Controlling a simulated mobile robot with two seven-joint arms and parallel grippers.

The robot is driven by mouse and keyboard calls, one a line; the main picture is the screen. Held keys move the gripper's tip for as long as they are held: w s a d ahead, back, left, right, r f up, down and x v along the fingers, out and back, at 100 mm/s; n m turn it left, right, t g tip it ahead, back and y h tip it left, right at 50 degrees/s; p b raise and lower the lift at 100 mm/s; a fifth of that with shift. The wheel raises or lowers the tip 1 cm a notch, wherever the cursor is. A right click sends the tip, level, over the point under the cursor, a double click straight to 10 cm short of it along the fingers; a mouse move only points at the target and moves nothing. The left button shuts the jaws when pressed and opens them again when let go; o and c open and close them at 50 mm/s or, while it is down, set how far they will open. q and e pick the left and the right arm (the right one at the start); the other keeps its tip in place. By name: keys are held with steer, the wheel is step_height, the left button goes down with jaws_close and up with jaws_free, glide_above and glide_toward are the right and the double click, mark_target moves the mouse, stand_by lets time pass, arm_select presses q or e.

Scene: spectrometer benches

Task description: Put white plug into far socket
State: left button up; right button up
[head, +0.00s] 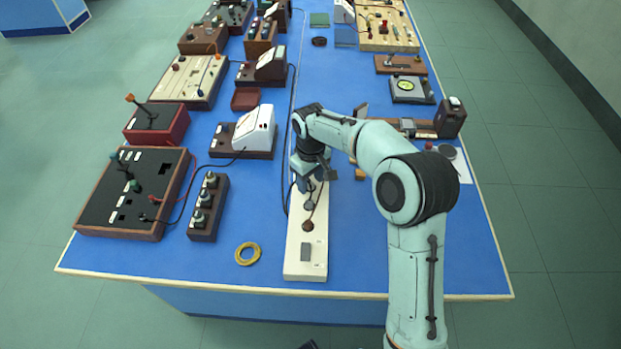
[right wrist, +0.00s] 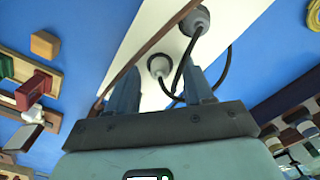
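A long white socket strip (head: 293,262) lies on the blue bench, with a grey block at its near end and a brown round part (head: 307,226) on it. My right gripper (head: 316,180) is low over its far part and hides what lies beneath. In the right wrist view my right gripper (right wrist: 162,80) has its fingers apart. A pale round plug (right wrist: 158,66) with a black cable shows between and just beyond the fingertips; contact cannot be told. A second pale grey plug (right wrist: 195,20) with a black cable sits farther along the strip. My left gripper is not in view.
A yellow ring (head: 248,254) and a three-knob box (head: 208,208) lie left of the strip. A white-faced meter (head: 255,130) stands farther back left. A small orange block (right wrist: 44,44) lies beside the strip. The bench's near right corner is clear.

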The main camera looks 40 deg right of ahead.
step_height(320, 180, up, 14)
steer(key=p, duration=0.2)
steer(key=shift+f, duration=0.25)
steer(key=shift+f, duration=0.1)
stand_by(0.3)
